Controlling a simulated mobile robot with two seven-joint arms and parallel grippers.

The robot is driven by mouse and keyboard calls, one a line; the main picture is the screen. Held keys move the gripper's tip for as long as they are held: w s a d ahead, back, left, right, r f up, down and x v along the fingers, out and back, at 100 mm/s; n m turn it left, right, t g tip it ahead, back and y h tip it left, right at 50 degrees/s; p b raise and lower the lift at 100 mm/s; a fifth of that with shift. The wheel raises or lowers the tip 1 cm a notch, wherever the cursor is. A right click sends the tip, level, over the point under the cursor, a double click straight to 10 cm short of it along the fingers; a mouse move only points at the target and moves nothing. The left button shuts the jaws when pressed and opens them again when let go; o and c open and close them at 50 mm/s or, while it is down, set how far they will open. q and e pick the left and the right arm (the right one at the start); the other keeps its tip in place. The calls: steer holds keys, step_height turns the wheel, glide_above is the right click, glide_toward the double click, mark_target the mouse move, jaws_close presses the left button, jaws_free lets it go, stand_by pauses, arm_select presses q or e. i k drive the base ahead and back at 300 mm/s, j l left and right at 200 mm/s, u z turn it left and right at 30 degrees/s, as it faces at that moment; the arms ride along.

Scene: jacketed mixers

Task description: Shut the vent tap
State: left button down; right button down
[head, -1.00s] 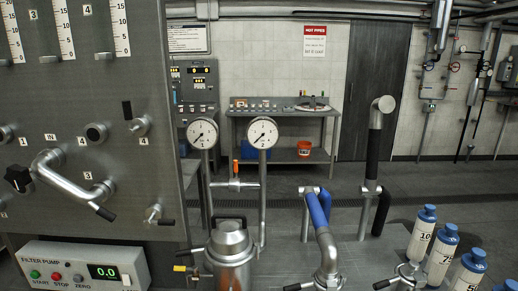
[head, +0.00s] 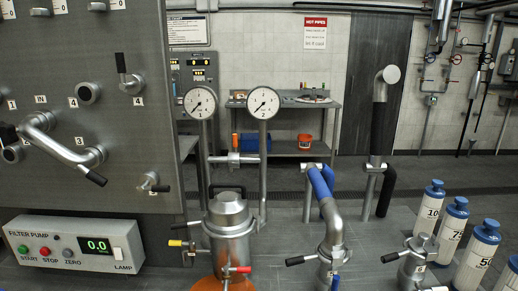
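No tap in view carries a readable vent label, so I cannot tell which one is the vent tap. In the head view a steel vessel (head: 229,225) stands at bottom centre. A tap with a yellow handle (head: 176,243) is on its left side, and a tap with a red handle (head: 240,269) is at its lower front. A crossbar tap (head: 234,156) with an upright orange handle joins the pipes of two dial gauges, gauge 1 (head: 200,102) and gauge 2 (head: 263,102). Neither of my grippers shows.
A grey panel (head: 80,130) with black-handled valves fills the left. The filter pump box (head: 73,244) below it reads 0.0. Steel pipe fittings (head: 332,245) with black levers stand right of the vessel. Several blue-capped bottles (head: 428,208) stand at right. Grey floor (head: 440,170) lies behind.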

mark_target(173, 243)
steer(key=i+j, duration=0.1)
steer(key=j, duration=0.45)
steer(key=i+j, duration=0.1)
steer(key=j, duration=0.5)
steer(key=i+j, duration=0.1)
steer(key=j, duration=0.45)
